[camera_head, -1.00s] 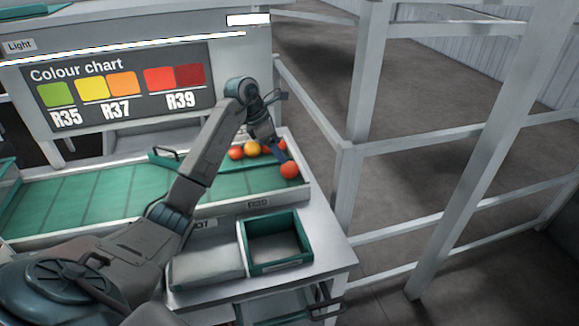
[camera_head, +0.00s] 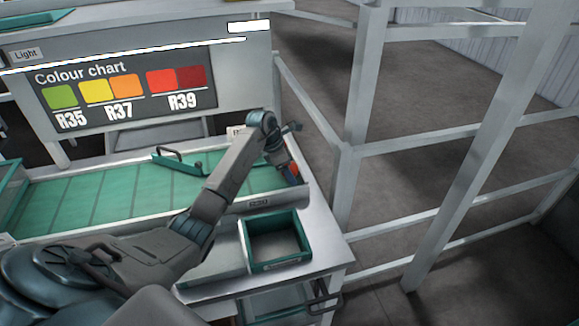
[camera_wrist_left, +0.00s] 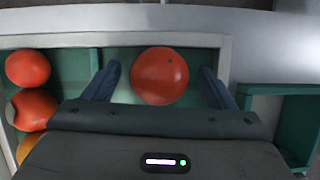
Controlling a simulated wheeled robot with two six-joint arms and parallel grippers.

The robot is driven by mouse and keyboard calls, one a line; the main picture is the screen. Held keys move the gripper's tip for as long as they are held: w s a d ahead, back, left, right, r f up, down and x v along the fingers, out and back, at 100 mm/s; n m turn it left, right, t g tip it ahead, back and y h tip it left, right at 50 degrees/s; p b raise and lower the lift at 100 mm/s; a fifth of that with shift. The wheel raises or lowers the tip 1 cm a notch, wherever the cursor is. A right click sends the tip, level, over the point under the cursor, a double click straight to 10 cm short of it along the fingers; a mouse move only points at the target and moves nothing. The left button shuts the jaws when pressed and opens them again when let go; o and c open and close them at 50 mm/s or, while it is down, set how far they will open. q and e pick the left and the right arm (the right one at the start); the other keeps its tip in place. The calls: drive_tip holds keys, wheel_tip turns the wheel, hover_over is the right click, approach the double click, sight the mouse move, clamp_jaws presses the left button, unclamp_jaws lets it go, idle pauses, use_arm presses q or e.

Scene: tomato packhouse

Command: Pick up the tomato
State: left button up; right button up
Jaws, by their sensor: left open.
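A red tomato (camera_wrist_left: 160,76) lies on the green sorting belt between the two blue fingers of my left gripper (camera_wrist_left: 158,84) in the left wrist view. The fingers are apart, with a gap visible on each side of the tomato. In the head view my left gripper (camera_head: 292,176) is low over the right end of the belt, and only a bit of the red tomato (camera_head: 294,168) shows beside it. More tomatoes (camera_wrist_left: 28,68) lie to the left in the wrist view, red ones and an orange one; my arm hides them in the head view. My right gripper is not in view.
The belt (camera_head: 110,195) has a pale raised rim. A green-rimmed crate (camera_head: 281,266) stands on the bench in front of it. A colour chart board (camera_head: 130,92) rises behind. White railings (camera_head: 345,180) stand to the right.

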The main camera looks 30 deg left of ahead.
use_arm(q)
drive_tip(key=c, duration=0.8)
drive_tip(key=shift+a+r+b, duration=0.1)
drive_tip(key=shift+r+b, duration=0.3)
drive_tip(key=shift+b, duration=0.1)
wheel_tip(320, 180, up, 2)
drive_tip(key=shift+r+b, duration=0.2)
drive_tip(key=shift+b, duration=0.7)
drive_tip(key=s+d+b, duration=0.1)
drive_tip(key=s, duration=0.4)
drive_tip(key=s+d+r+b, duration=0.1)
drive_tip(key=s+b, duration=0.1)
drive_tip(key=s, duration=0.3)
drive_tip(key=s+d+b, duration=0.1)
drive_tip(key=s, duration=0.4)
drive_tip(key=shift+s+r+b, duration=0.35)
drive_tip(key=shift+s+b, duration=0.05)
